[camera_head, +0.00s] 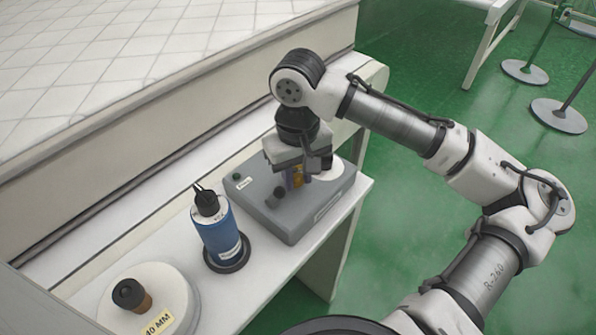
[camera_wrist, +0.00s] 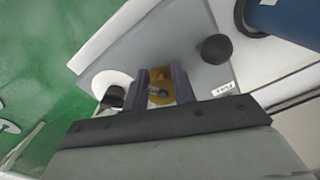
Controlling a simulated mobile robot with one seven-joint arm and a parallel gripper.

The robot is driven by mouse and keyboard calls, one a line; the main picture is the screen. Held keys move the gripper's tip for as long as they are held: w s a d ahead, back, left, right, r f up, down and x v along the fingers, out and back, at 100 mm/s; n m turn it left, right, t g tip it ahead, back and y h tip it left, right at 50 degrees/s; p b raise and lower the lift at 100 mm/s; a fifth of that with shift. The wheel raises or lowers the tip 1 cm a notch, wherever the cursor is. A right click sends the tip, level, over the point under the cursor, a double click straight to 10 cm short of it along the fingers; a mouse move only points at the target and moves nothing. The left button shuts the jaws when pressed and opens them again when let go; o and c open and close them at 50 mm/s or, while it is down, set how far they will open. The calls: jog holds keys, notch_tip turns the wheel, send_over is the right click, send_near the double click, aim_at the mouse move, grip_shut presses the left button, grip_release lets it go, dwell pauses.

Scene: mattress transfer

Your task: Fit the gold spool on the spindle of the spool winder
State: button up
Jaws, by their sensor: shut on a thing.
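The spool winder looks to be the grey box (camera_head: 296,226) on the white bench, with a white disc (camera_head: 332,169) and a dark knob (camera_head: 276,198) on top. My gripper (camera_head: 297,178) points down over the box, between disc and knob. It is shut on the gold spool (camera_wrist: 160,82), which sits between both fingers in the wrist view. A small grey metal tip (camera_wrist: 161,93) shows at the middle of the gold. I cannot tell whether this is the spindle or whether the spool is around it. The spool's lower end is hidden in the head view.
A blue cone-topped spool or bottle (camera_head: 221,236) stands on a black base left of the box. A white round piece (camera_head: 172,285) marked 40 MM with a dark knob is at the front left. A quilted mattress (camera_head: 150,50) lies behind.

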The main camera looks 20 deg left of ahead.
aim_at(298, 176)
jog(key=shift+f+b, duration=0.35)
jog(key=shift+f, duration=0.3)
jog(key=o, duration=1.1)
jog(key=shift+r, duration=0.1)
notch_tip(298, 176, up, 14)
jog(key=shift+f, duration=0.2)
